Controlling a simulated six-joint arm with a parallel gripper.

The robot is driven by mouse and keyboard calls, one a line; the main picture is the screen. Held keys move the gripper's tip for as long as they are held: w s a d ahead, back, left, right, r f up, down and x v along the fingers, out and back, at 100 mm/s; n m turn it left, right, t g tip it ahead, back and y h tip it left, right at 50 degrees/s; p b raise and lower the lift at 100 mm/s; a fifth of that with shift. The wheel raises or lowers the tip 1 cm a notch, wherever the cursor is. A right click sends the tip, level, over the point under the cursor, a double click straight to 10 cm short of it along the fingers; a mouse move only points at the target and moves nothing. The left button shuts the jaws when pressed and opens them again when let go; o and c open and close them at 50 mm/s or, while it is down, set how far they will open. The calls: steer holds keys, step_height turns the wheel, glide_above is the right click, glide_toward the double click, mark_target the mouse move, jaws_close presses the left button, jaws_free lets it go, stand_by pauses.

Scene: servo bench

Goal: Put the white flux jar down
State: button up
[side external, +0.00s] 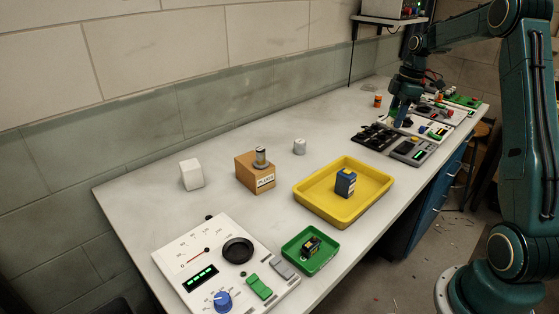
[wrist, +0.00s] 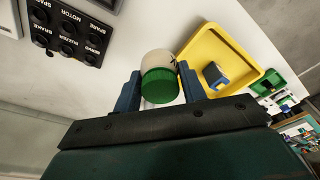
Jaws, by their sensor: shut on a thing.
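The white flux jar (wrist: 158,62), a white body with a green ribbed lid (wrist: 160,86), sits between the fingers of my gripper (wrist: 160,90) in the wrist view. The gripper is shut on it, one blue finger on each side. The lid is nearer the camera and the white body points away. In the side view my gripper (side external: 401,118) is low over the far part of the bench, near the black socket block. The jar cannot be made out there. Whether its base touches the bench is unclear.
A yellow tray (side external: 314,204) holds a blue block. A black socket block (side external: 372,138) and a grey meter (side external: 411,151) stand near my gripper. A cardboard box (side external: 253,180), a white cube (side external: 191,174) and a small pale cylinder (side external: 299,147) stand left. The bench between is clear.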

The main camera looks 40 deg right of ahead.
glide_above(382, 169)
steer(key=f, duration=1.1)
steer(key=shift+s+d, duration=0.15)
steer(key=shift+s, duration=0.05)
steer(key=shift+f, duration=0.1)
steer(key=shift+f, duration=2.1)
steer(key=o, duration=1)
steer(key=shift+f, duration=0.1)
steer(key=r, duration=0.4)
steer(key=s+d+r, duration=0.1)
steer(key=r, duration=0.7)
steer(key=shift+s+d+r, duration=0.1)
steer(key=shift+s+d, duration=0.05)
